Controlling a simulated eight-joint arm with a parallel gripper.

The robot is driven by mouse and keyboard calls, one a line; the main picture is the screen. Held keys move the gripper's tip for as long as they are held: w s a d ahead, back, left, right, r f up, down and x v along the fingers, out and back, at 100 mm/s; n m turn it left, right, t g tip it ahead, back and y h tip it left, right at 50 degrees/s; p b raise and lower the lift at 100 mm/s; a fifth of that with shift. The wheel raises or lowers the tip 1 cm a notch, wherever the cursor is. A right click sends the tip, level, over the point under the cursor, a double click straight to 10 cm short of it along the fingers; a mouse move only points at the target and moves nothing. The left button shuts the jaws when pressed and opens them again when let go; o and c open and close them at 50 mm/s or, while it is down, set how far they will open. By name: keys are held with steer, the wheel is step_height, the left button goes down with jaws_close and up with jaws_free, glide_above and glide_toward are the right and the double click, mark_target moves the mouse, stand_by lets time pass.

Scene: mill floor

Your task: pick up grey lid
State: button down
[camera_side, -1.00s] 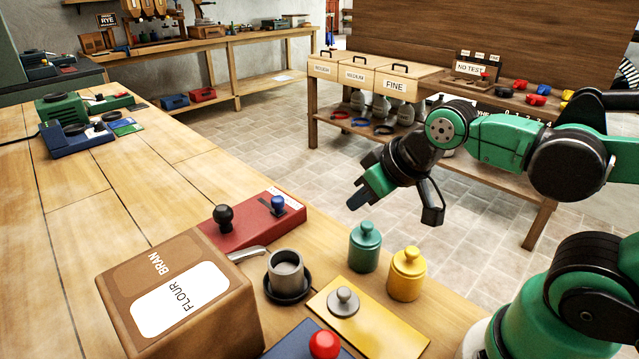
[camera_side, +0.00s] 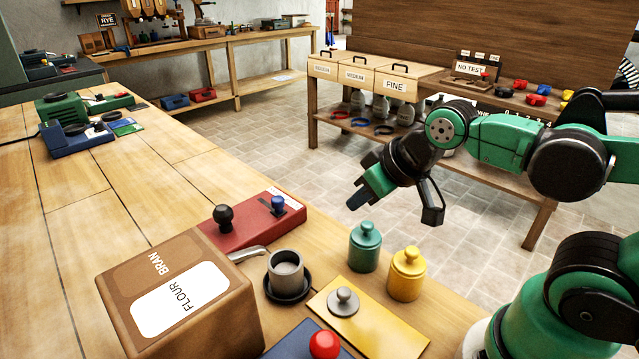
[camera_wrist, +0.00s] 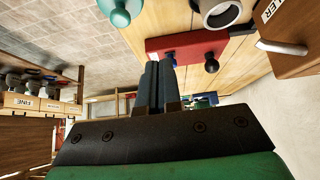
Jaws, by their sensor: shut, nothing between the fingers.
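The grey lid (camera_side: 343,301), a small disc with a round knob, lies on a yellow plate (camera_side: 375,327) near the front of the bench in the side view. It does not show in the wrist view. An open grey cup (camera_side: 286,271) stands on a black saucer to the left of it; the cup also shows at the top of the wrist view (camera_wrist: 222,14). My gripper (camera_side: 358,201) is above and beyond the lid, over the far edge of the bench, well apart from it. In the wrist view my fingers (camera_wrist: 159,66) are together and empty.
Green (camera_side: 365,247) and yellow (camera_side: 406,274) knobbed jars stand behind and right of the lid. A BRAN/FLOUR box (camera_side: 180,295) stands left, and a red block with knobs (camera_side: 252,222) lies behind. A red button (camera_side: 324,344) is in front. The bench's left part is mostly clear.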

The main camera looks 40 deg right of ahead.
jaws_free()
steer(key=n+g, duration=0.6)
steer(key=n, duration=0.6)
glide_above(344, 291)
steer(key=f, duration=0.6)
steer(key=shift+w+d+f, duration=0.15)
steer(key=shift+w+f, duration=0.05)
steer(key=shift+f, duration=0.15)
steer(key=shift+s+a+f+n+g, duration=0.25)
steer(key=shift+f+n+g, duration=0.3)
steer(key=shift+n, duration=0.25)
steer(key=shift+d+f, duration=0.1)
steer(key=shift+f, duration=2.5)
